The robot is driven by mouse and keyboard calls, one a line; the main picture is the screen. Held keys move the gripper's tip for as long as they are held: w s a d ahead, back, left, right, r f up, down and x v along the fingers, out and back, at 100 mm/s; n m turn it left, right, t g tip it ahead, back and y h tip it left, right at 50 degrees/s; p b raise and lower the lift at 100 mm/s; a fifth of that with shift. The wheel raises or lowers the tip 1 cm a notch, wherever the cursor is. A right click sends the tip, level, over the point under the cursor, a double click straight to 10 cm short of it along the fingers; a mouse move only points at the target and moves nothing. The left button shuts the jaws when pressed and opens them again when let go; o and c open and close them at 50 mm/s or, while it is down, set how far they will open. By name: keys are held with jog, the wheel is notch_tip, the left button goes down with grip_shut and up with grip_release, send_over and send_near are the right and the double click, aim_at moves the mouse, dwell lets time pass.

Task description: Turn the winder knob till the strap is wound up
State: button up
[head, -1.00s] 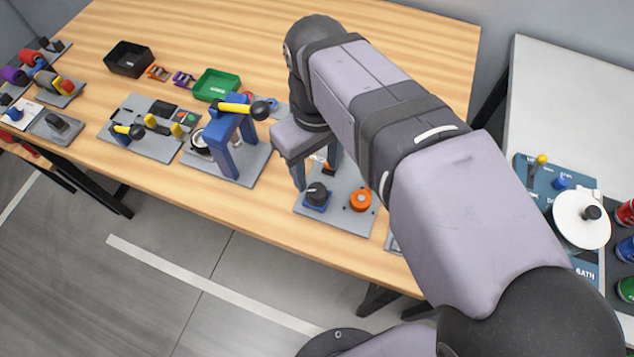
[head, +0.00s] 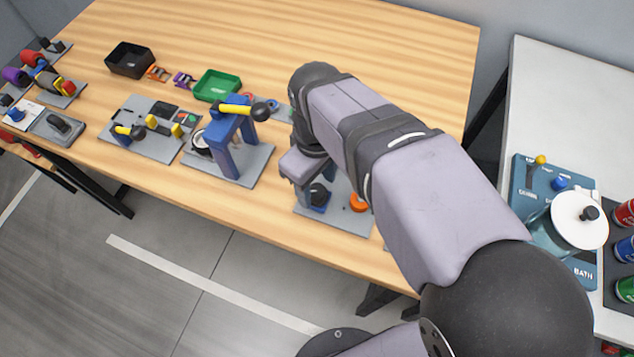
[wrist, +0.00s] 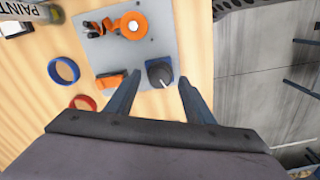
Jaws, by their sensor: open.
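A black knob with a white pointer line sits on a blue square base on a grey plate; the knob shows in the wrist view (wrist: 158,71) and the head view (head: 319,195). An orange round knob (wrist: 133,25) sits on the same plate, with an orange piece beside it that may be the strap. I cannot tell for sure which knob is the winder. My gripper (wrist: 158,84) is open and empty, its fingers pointing at the black knob, one to each side in the picture. I see no contact. My arm hides part of the plate in the head view.
A blue lever stand (head: 232,140) with a yellow handle stands left of the plate. A blue ring (wrist: 64,70) and a red ring (wrist: 83,103) lie on the wooden table. A green tray (head: 217,86) is farther back. The table's front edge is close to the plate.

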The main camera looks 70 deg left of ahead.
jog(key=shift+f, duration=0.7)
jog(key=shift+c, duration=0.6)
jog(key=c, duration=0.9)
jog(key=shift+m+p, duration=0.3)
